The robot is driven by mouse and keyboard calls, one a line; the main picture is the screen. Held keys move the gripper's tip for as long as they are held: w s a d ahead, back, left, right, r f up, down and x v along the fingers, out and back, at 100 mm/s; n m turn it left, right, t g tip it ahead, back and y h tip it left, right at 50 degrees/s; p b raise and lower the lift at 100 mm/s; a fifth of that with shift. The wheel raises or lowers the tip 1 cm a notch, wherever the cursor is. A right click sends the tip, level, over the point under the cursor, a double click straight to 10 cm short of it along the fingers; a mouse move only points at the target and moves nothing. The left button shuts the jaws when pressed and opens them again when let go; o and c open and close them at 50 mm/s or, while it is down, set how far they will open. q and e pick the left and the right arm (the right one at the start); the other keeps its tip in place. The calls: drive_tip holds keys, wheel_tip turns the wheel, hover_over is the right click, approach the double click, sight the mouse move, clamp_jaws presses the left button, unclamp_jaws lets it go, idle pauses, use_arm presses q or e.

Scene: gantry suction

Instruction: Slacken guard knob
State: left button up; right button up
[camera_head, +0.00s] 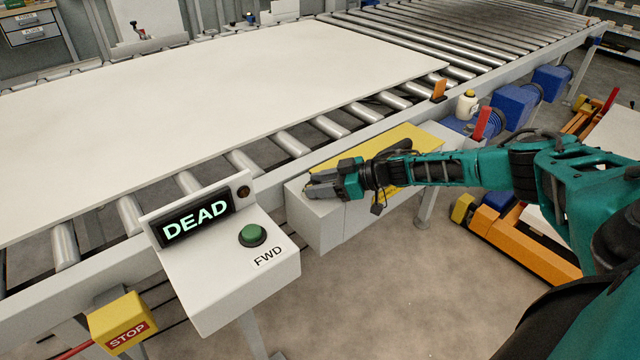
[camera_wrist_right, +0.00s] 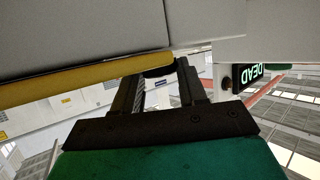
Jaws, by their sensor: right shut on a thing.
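The yellow guard (camera_head: 405,143) lies on top of a pale grey housing beside the conveyor. My right gripper (camera_head: 312,184) is at the left end of the guard, low over the housing. In the right wrist view the guard shows as a yellow strip (camera_wrist_right: 90,83). There a dark rounded part, seemingly the guard knob (camera_wrist_right: 158,72), sits at the end of the strip, between the fingertips of my right gripper (camera_wrist_right: 160,78). The gripper is shut on it. The knob is hidden behind the gripper in the head view. My left gripper is out of view.
A control box with a DEAD display (camera_head: 196,220) and a green FWD button (camera_head: 253,235) stands left of my right gripper. A yellow STOP box (camera_head: 122,322) is at lower left. A large pale board (camera_head: 220,85) lies on the rollers. An orange pallet truck (camera_head: 540,250) stands right.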

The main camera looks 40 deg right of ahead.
drive_tip(key=o, duration=0.8)
drive_tip(key=p+v, duration=0.1)
drive_tip(key=v, duration=1.1)
drive_tip(key=shift+s+d+r, duration=0.2)
drive_tip(key=shift+s, duration=0.1)
